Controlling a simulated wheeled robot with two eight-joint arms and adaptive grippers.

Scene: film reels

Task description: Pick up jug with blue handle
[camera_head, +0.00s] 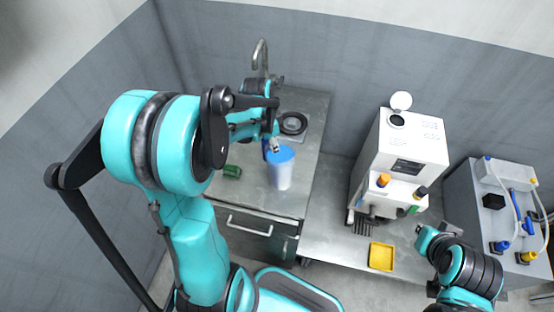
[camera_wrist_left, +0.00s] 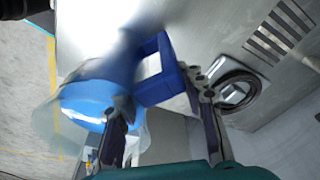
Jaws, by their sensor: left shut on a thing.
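The jug (camera_head: 281,176) is translucent with a blue lid and a blue handle. It is upright at the front of the metal sink counter in the head view; whether its base touches the counter I cannot tell. My left gripper (camera_head: 274,146) is at its handle side, behind the lid. In the left wrist view the blue handle (camera_wrist_left: 160,72) lies by the fingers of my left gripper (camera_wrist_left: 160,108), which is shut on it, and the blue lid (camera_wrist_left: 88,102) is at left. My right gripper (camera_head: 421,232) is at lower right, apart from the jug, its fingers unclear.
A green object (camera_head: 232,172) lies left of the jug. A round black ring (camera_head: 293,123) and a tap (camera_head: 261,58) are behind it. A white machine (camera_head: 408,150) and a yellow tray (camera_head: 381,257) are to the right. A grey machine (camera_head: 478,215) stands far right.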

